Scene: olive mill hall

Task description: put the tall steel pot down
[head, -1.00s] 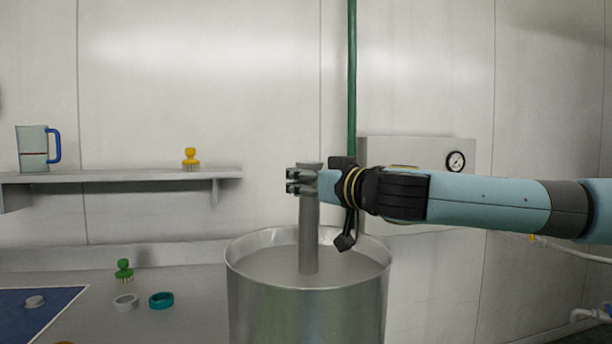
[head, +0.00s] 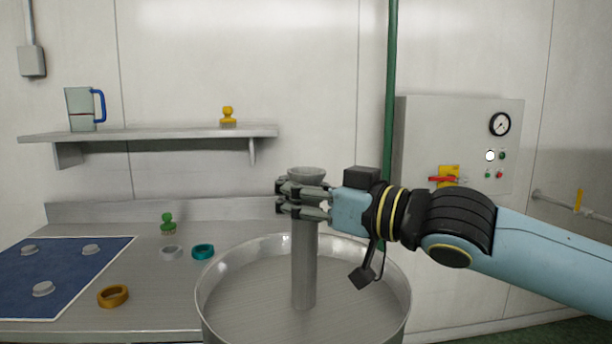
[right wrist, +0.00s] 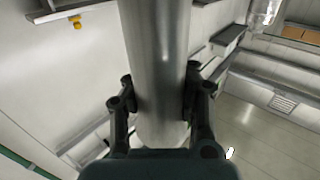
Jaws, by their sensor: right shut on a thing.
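My right gripper (head: 302,198) comes in from the right and is shut around the post just below the flared top. The right wrist view shows the post (right wrist: 158,55) between both fingers. My left gripper is not in view.
A steel counter (head: 150,290) lies behind and left of the pot. A green pipe (head: 391,60) and control panel (head: 450,130) stand behind.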

